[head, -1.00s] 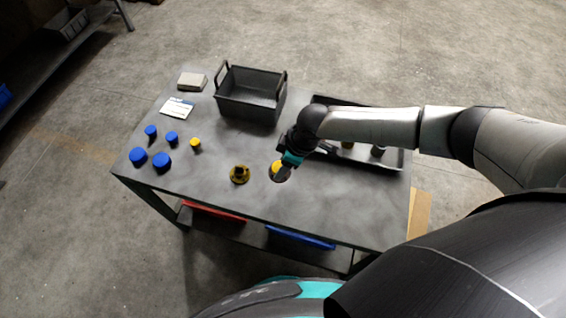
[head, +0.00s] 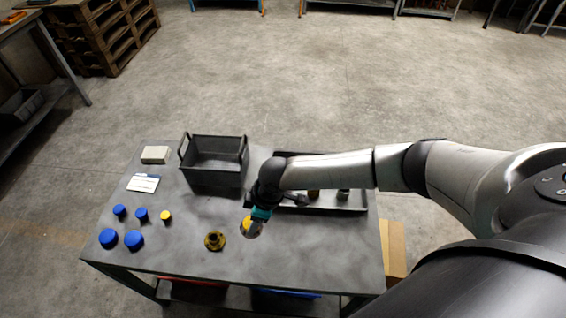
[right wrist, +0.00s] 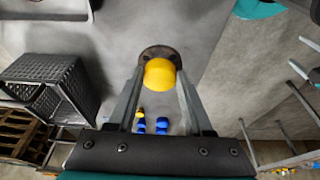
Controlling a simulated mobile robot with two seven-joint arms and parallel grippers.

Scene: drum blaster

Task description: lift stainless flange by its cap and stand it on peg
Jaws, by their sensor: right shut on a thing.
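The flange (head: 252,233), a greyish disc with a yellow cap (head: 247,222), is at my right gripper (head: 252,226) over the front middle of the table. In the right wrist view, the yellow cap (right wrist: 160,74) sits between the two fingers, with the dark round flange rim (right wrist: 152,50) beyond it. My right gripper is shut on the cap. I cannot tell whether the flange touches the table. A brass-coloured flanged piece (head: 214,241) with a dark centre stands just left of it. I cannot pick out the peg with certainty. My left gripper is not in view.
Several blue caps (head: 134,240) and a small yellow one (head: 165,216) stand at the table's left. A black crate (head: 214,181) with handles, a card (head: 143,183) and a pale block (head: 155,154) are behind. A dark tray (head: 365,201) with several parts lies right, partly behind my arm.

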